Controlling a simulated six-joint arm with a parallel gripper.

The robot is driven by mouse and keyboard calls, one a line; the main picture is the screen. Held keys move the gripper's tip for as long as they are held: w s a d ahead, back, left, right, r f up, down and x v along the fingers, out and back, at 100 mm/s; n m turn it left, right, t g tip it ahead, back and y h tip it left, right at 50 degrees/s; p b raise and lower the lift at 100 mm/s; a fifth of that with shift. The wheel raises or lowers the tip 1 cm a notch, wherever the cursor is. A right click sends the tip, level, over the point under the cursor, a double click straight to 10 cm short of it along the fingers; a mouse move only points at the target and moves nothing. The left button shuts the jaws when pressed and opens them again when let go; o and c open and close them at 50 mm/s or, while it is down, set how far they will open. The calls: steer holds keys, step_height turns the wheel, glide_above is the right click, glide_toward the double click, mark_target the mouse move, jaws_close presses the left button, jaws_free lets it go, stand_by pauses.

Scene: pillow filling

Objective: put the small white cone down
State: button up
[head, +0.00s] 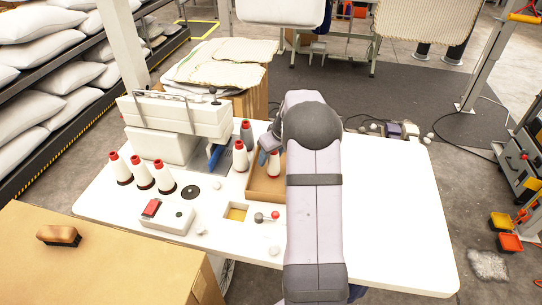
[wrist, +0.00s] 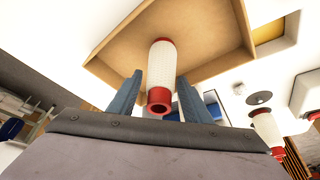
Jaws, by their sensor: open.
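The small white cone (head: 274,165) has a red top and stands in a shallow brown cardboard tray (head: 262,194) on the white table. In the wrist view the cone (wrist: 161,70) shows its red, hollow end towards me and its far end at the tray floor (wrist: 205,35). My gripper (wrist: 160,76) is open, with one blue finger on each side of the cone. Gaps show between the cone and both fingers. In the head view my arm hides the right part of the tray and most of my gripper (head: 268,142).
Several white cones with red tops (head: 144,174) stand left of the tray, with a grey cone (head: 246,132) behind. A white sewing machine (head: 180,118) and a control box with a red switch (head: 167,216) are also left. The table's right side (head: 395,215) is clear.

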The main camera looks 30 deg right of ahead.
steer(key=b+v, duration=0.4)
steer(key=v, duration=0.8)
steer(key=s+a+f+g, duration=0.1)
steer(key=s+a+f, duration=0.2)
steer(key=s+a, duration=0.2)
steer(key=s+a+f+g, duration=0.1)
steer(key=s+a+f, duration=0.2)
steer(key=a, duration=0.6)
steer(key=s+a+f+g, duration=0.1)
steer(key=s+a+f, duration=0.2)
steer(key=s+a, duration=0.4)
steer(key=shift+s+a+f+m, duration=0.3)
steer(key=shift+a+f, duration=0.1)
steer(key=shift+a, duration=0.1)
steer(key=s+a+f+g, duration=0.1)
steer(key=s+a+f, duration=0.2)
steer(key=s, duration=0.5)
steer(key=shift+s+a+f, duration=0.2)
steer(key=shift+s+f, duration=0.1)
steer(key=shift+s, duration=0.1)
